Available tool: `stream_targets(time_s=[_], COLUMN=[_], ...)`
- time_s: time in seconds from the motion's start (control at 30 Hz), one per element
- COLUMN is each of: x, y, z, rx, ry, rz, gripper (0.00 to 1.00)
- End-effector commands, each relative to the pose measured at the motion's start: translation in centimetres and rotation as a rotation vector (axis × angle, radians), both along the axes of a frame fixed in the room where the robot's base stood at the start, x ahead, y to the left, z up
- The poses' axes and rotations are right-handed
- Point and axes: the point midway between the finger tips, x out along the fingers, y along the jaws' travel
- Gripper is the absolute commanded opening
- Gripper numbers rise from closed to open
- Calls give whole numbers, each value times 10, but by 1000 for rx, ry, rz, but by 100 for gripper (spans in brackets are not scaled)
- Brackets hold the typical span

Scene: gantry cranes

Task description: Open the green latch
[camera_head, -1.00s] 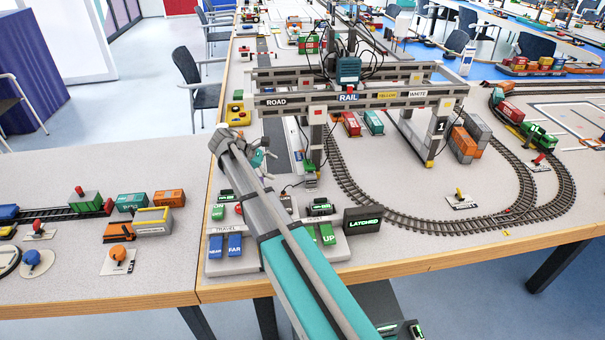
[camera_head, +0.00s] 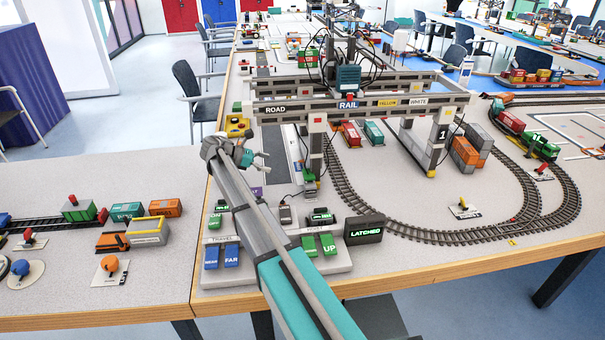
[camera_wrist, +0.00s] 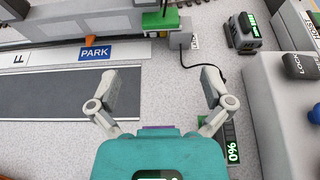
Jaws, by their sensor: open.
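My gripper (camera_head: 250,160) is open and empty above the table, between the control panel (camera_head: 275,262) and the gantry crane (camera_head: 360,105). In the wrist view its two fingers (camera_wrist: 162,95) are spread over bare grey table beside a dark road strip. A black display (camera_head: 363,230) at the panel's right reads LATCHED in green. Green keys (camera_head: 309,246) on the panel include one marked UP. A green block (camera_wrist: 160,24) shows at the top of the wrist view, and a dark key marked LOCK (camera_wrist: 302,66) at its right. I cannot tell which green part is the latch.
A PARK sign (camera_wrist: 95,53) lies by the road strip. Curved track (camera_head: 440,235) fills the table right of the panel. Toy containers (camera_head: 128,211) stand at left.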

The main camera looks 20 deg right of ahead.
Motion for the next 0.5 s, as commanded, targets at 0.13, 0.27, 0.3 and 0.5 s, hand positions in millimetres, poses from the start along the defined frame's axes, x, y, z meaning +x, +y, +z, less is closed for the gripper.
stream_targets(time_s=[0.13,0.27,0.3,0.5], x=[-4,-8,-10,-18], y=[-11,-25,-30,-56], z=[-7,-13,-16,-28], rx=[0,0,0,0], ry=[-1,-1,-1,0], rz=[-1,0,-1,0], gripper=[100,100,100,100])
